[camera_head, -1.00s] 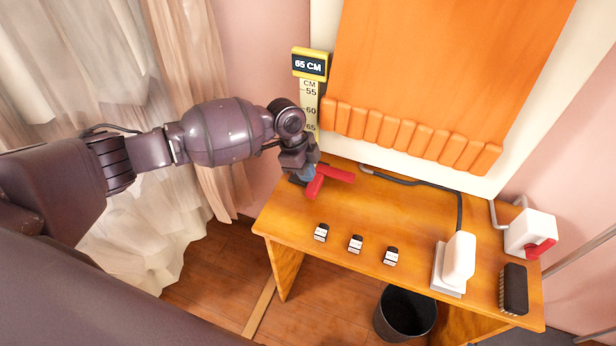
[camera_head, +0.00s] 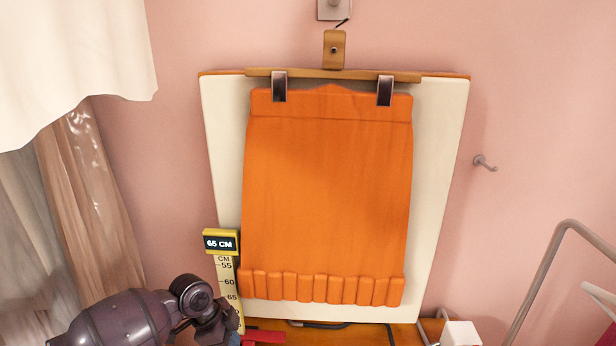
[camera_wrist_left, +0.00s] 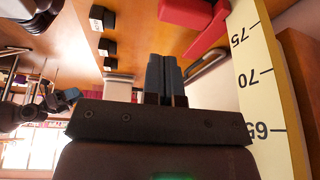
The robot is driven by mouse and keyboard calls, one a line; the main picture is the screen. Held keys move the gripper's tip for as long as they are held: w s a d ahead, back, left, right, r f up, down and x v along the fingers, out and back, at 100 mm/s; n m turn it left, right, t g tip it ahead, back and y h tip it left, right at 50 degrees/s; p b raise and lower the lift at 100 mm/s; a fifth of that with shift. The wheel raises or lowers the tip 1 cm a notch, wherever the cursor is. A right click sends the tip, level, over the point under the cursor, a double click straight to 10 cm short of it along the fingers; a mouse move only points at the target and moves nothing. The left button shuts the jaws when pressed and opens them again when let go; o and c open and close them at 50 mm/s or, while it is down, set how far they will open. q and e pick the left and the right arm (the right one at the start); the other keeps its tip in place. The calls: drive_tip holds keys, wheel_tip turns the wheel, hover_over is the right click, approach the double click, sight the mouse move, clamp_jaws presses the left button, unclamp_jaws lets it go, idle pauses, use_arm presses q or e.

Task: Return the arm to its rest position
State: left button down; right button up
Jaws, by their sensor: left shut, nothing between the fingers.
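My left arm (camera_head: 120,325) comes in at the bottom left of the head view. Its wrist is beside the lower end of the yellow measuring scale, and its gripper is mostly cut off by the bottom edge. In the left wrist view the two dark fingers of my left gripper (camera_wrist_left: 165,75) are together with nothing between them. They point over the wooden table, close to the scale (camera_wrist_left: 262,85). My right gripper is in neither view.
An orange pleated garment (camera_head: 328,190) hangs from two clips on a white board (camera_head: 437,200). The scale's display (camera_head: 221,241) reads 65 CM. A red object (camera_head: 263,337) lies near my gripper. Small black-and-white blocks (camera_wrist_left: 105,47) sit on the table (camera_wrist_left: 140,25).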

use_arm(q)
drive_tip(key=s+d+f+n+t, duration=0.1)
drive_tip(key=s+f, duration=0.1)
drive_tip(key=s+d+f+n+t+h, duration=0.1)
drive_tip(key=s+f, duration=0.1)
drive_tip(key=s+d+f+n, duration=0.1)
drive_tip(key=s+f, duration=0.1)
drive_tip(key=shift+d+n+t+h, duration=0.3)
drive_tip(key=shift+d+n+t, duration=0.05)
drive_tip(key=shift+n+t, duration=0.05)
drive_tip(key=s+n+t, duration=0.1)
drive_tip(key=s+f+n, duration=0.1)
drive_tip(key=s+f+n+t, duration=0.1)
drive_tip(key=s, duration=0.1)
drive_tip(key=shift+s+a+n+t, duration=0.1)
drive_tip(key=shift+a+n+t, duration=0.15)
drive_tip(key=shift+n+t, duration=0.05)
drive_tip(key=s+a+n+t+y, duration=0.5)
drive_tip(key=s+a+n, duration=0.4)
drive_tip(key=s+a, duration=0.3)
drive_tip(key=s+y, duration=0.1)
drive_tip(key=s, duration=0.1)
drive_tip(key=shift+s+a+r, duration=0.15)
drive_tip(key=shift+s, duration=0.25)
